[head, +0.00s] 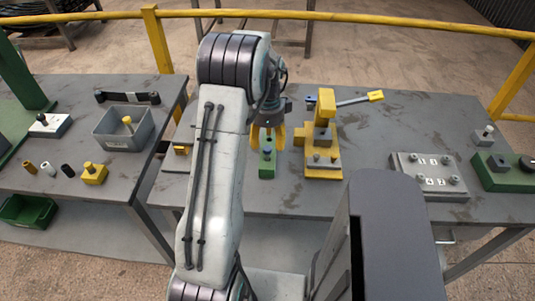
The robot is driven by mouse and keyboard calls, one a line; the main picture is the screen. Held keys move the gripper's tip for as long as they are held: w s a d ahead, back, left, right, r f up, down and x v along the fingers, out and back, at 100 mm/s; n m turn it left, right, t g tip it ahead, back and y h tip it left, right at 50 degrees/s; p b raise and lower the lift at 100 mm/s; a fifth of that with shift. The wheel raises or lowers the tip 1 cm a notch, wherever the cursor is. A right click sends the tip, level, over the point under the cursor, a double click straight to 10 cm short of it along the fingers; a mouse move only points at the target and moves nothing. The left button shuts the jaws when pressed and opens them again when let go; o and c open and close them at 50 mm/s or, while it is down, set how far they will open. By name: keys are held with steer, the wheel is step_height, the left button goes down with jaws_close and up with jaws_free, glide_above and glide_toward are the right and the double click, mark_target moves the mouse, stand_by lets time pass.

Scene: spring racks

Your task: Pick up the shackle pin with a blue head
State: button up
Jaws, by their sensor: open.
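A small green block (266,171) stands on the grey table below my gripper. A small blue-grey head (267,151) shows at its top, between the fingers; it looks like the head of the shackle pin, but it is too small to be sure of its colour. My gripper (267,147) has yellow fingers, is open and points down just above the block. I cannot tell whether the fingers touch the head. The pin's shank is hidden.
A yellow fixture (326,135) with a lever stands close right of my gripper. A numbered plate (429,187) and a green block with a dark knob (510,180) are further right. The left table holds a grey bin (108,140) and several small parts. Bare table lies between fixture and plate.

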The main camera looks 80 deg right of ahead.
mark_target(268, 148)
steer(key=shift+d+f+p, duration=0.15)
steer(key=shift+f+p, duration=0.5)
steer(key=shift+f, duration=2.1)
steer(key=shift+c, duration=0.3)
jaws_close()
